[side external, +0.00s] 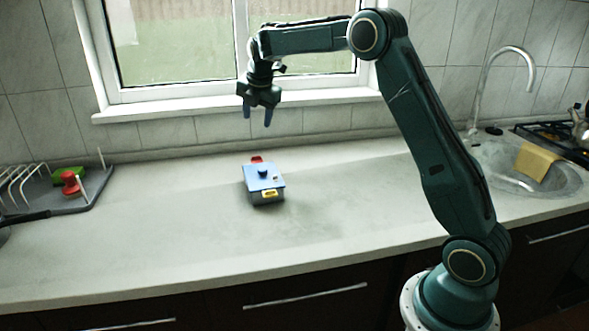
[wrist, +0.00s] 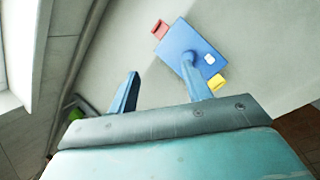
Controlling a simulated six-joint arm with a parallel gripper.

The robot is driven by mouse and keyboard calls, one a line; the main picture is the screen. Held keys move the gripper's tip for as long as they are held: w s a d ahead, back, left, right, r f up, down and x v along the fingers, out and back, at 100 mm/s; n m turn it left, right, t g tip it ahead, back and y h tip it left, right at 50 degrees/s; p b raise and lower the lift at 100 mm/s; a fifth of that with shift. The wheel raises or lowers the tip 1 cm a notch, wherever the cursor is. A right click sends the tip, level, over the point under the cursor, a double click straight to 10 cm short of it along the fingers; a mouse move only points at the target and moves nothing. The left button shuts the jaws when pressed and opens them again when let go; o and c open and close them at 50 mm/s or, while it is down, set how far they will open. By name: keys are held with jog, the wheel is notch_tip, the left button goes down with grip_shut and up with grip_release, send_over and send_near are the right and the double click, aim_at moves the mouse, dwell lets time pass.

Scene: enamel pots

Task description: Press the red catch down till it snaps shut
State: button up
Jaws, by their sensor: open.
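The red catch (side external: 257,159) is on the far end of a small box with a blue lid (side external: 262,176) on the counter. In the wrist view the red catch (wrist: 160,29) sticks out from one end of the blue lid (wrist: 183,42). A yellow catch (side external: 269,193) is on the near end, also seen in the wrist view (wrist: 217,83). I cannot tell how far the red catch is raised. My gripper (side external: 257,117) is open and empty, in the air above the box and apart from it. In the wrist view one finger of my gripper (wrist: 160,92) overlaps part of the lid.
The counter (side external: 150,235) around the box is clear. A grey drying rack (side external: 45,205) with red and green items stands at the left. A sink with a tap (side external: 495,85) and a yellow cloth (side external: 537,160) are at the right. The window sill (side external: 200,108) runs behind.

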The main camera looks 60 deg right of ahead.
jog(key=s+a+r+m, duration=0.6)
jog(key=s+m, duration=0.1)
jog(key=m, duration=1.3)
jog(key=shift+s+r+m+t+y, duration=0.2)
jog(key=shift+s+m+t+y, duration=0.1)
jog(key=shift+s, duration=0.1)
dwell(0.6)
jog(key=shift+a, duration=0.1)
dwell(0.3)
jog(key=s+a+r+y, duration=0.15)
jog(key=s+a, duration=0.25)
jog(key=s, duration=0.4)
jog(key=s+a+r+h, duration=0.15)
jog(key=s+a, duration=0.25)
jog(key=s, duration=0.5)
jog(key=s+a+f+y, duration=0.1)
jog(key=s+a+f, duration=0.1)
jog(key=s, duration=0.5)
jog(key=s+a+f+n+t+y, duration=0.1)
jog(key=s+a+f, duration=0.2)
jog(key=s, duration=0.5)
jog(key=shift+f, duration=0.5)
